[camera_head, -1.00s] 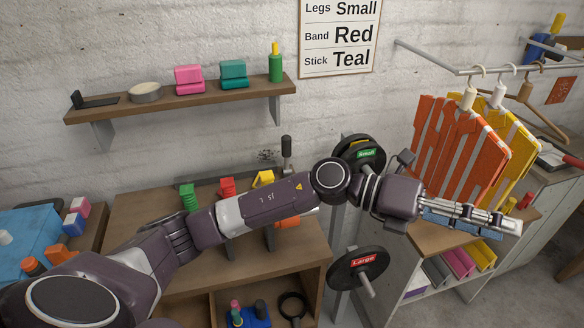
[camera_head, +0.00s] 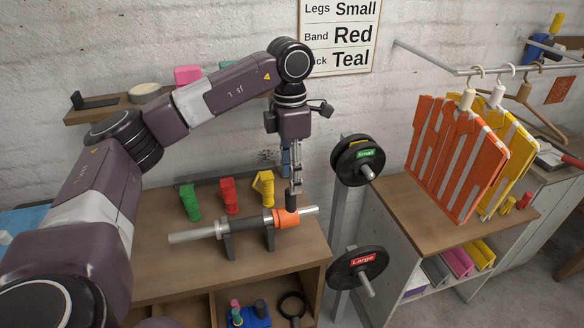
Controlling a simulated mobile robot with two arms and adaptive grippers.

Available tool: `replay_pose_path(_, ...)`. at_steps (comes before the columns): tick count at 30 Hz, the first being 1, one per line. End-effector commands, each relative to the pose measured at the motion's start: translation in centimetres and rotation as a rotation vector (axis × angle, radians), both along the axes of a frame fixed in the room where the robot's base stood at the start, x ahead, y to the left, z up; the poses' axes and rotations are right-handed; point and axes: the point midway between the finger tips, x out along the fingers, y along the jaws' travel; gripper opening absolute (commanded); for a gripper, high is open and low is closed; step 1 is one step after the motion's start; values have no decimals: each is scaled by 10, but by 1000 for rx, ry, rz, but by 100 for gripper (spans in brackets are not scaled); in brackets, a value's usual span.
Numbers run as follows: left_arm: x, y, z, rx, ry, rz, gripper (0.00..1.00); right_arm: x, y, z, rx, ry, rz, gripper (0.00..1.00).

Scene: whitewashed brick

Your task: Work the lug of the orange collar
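The orange collar (camera_head: 287,218) sits around a grey bar (camera_head: 205,232) that rests on dark stands on the wooden bench. Its dark lug (camera_head: 291,201) points up from the top of the collar. My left gripper (camera_head: 296,190) hangs fingers down just over the lug, its tips at or very near the lug's top. The fingers overlap in this view, so I cannot tell their gap or whether they touch the lug. My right gripper is not in view.
Weight plates marked Small (camera_head: 356,160) and Large (camera_head: 357,267) are on a rack to the right. Bench front (camera_head: 180,275) is clear.

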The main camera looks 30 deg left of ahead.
Motion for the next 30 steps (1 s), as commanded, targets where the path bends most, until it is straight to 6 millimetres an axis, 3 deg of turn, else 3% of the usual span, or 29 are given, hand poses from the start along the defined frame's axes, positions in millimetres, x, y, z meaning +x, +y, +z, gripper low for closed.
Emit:
replay_pose_path(6,-3,-1,-34,-1,5,0,40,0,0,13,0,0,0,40)
replay_pose_path(12,-3,-3,-55,-2,2,-1,40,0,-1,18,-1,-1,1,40)
replay_pose_path(23,-3,-3,-61,-3,0,-2,40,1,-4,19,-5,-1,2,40)
replay_pose_path(30,-3,-4,-61,-3,0,-2,13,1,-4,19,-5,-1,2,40)
